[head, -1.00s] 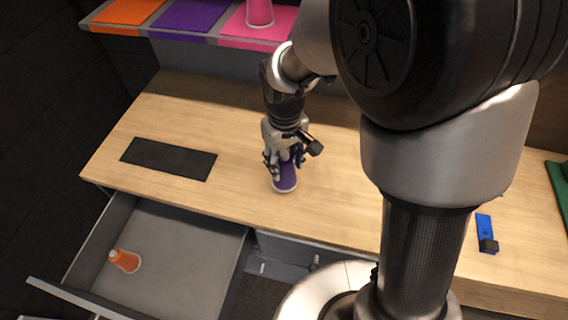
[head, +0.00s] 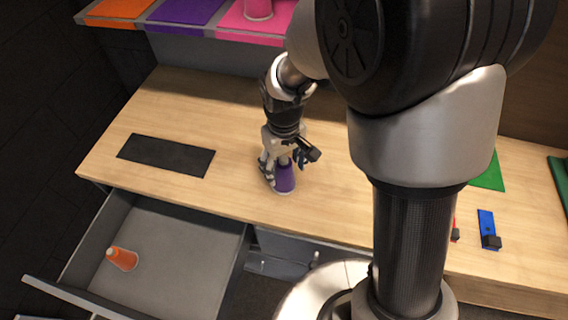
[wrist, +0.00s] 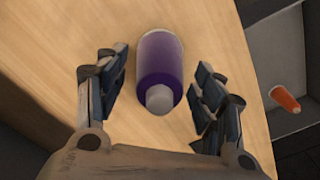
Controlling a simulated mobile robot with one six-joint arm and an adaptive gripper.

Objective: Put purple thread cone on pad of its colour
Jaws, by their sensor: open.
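The purple thread cone (head: 285,178) stands on the wooden table near its front edge. In the wrist view the cone (wrist: 160,68) lies between my two fingers, with bare table showing on both sides of it. My gripper (head: 276,172) is open around the cone; it also shows in the wrist view (wrist: 155,90). The purple pad (head: 186,11) lies on the raised shelf at the back left, between an orange pad (head: 120,8) and a pink pad (head: 240,24). The part of the purple pad in view is bare.
A pink cone (head: 258,9) stands on the pink pad. An orange cone (head: 122,259) lies in the open drawer (head: 180,250). A dark mat (head: 166,155) lies on the table's left. A blue item (head: 487,229) and a green sheet (head: 489,176) are at right.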

